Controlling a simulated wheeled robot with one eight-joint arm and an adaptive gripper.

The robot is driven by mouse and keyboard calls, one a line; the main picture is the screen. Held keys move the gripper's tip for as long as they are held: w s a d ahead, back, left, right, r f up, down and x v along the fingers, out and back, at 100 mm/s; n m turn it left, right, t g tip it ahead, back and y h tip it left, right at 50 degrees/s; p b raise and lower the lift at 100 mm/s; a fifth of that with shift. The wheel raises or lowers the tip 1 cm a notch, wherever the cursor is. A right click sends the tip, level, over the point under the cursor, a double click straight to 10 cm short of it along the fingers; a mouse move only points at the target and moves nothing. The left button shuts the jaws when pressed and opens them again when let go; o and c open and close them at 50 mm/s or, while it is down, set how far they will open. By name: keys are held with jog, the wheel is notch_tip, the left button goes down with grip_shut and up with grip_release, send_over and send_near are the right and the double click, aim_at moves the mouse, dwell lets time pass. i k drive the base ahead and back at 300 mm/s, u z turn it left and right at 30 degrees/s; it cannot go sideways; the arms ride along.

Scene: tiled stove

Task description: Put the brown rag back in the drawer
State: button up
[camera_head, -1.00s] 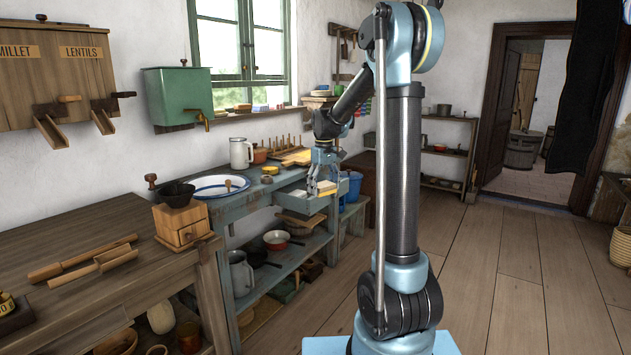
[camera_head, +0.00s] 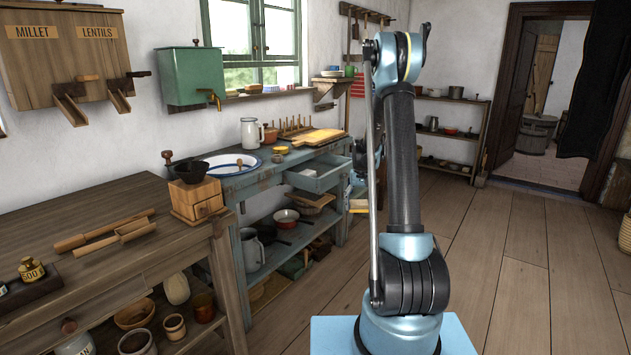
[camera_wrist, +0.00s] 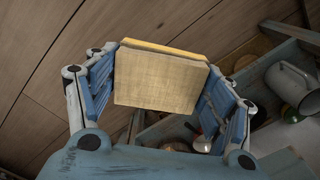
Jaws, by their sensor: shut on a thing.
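My gripper (camera_wrist: 158,78) is shut on a flat, tan, block-like piece (camera_wrist: 155,82) with a yellowish edge. Its surface looks woven, but I cannot tell for sure that it is the brown rag. In the head view, the tan piece (camera_head: 358,207) shows low beside my arm, to the right of and below the open drawer. My gripper is mostly hidden there behind my arm. The pale blue drawer (camera_head: 318,180) is pulled out from the blue workbench. No other brown rag is clearly seen.
A wooden table (camera_head: 90,220) with a coffee grinder (camera_head: 197,198) stands at left.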

aim_at(321, 171)
jog(key=k, duration=0.95)
jog(key=z, duration=0.45)
jog(key=i, duration=1.5)
jog(key=u, duration=0.5)
